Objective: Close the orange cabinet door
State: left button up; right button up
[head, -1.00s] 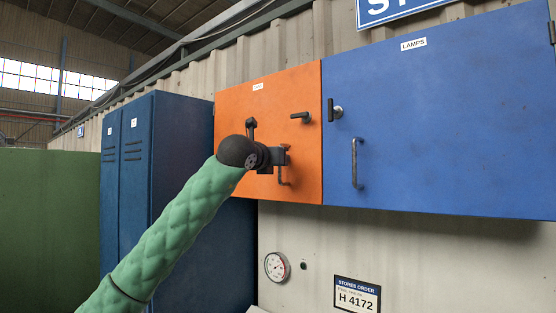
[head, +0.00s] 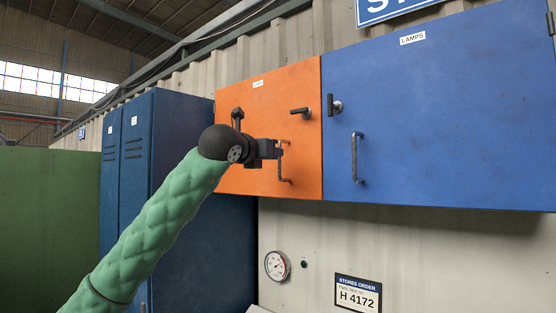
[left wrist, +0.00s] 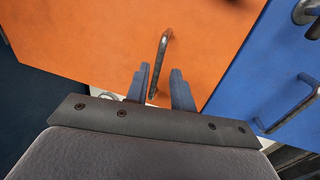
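The orange cabinet door (head: 245,100) hangs on the wall left of the blue cabinet. It looks about flush with the blue front, and I see no clear gap at its edge. Its grey bar handle (head: 286,178) is low on the right side, with a dark latch lever (head: 300,111) above, lying level. My left gripper (head: 277,149) is in front of the handle. In the left wrist view its two fingers (left wrist: 161,88) are apart, with the handle (left wrist: 163,50) showing between and beyond them. I cannot tell if they touch it. My right gripper is not in view.
The blue LAMPS cabinet (head: 450,110) is on the right, with a bar handle (head: 355,158) and an upright latch lever (head: 331,105). Tall blue lockers (head: 175,190) stand at left. A round gauge (head: 277,265) and a sign (head: 357,294) are on the wall below.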

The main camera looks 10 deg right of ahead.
pick_arm(q)
jog(key=shift+v, duration=1.05)
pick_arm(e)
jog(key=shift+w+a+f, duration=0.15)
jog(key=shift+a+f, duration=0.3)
pick_arm(q)
jog(key=shift+d+r, duration=0.1)
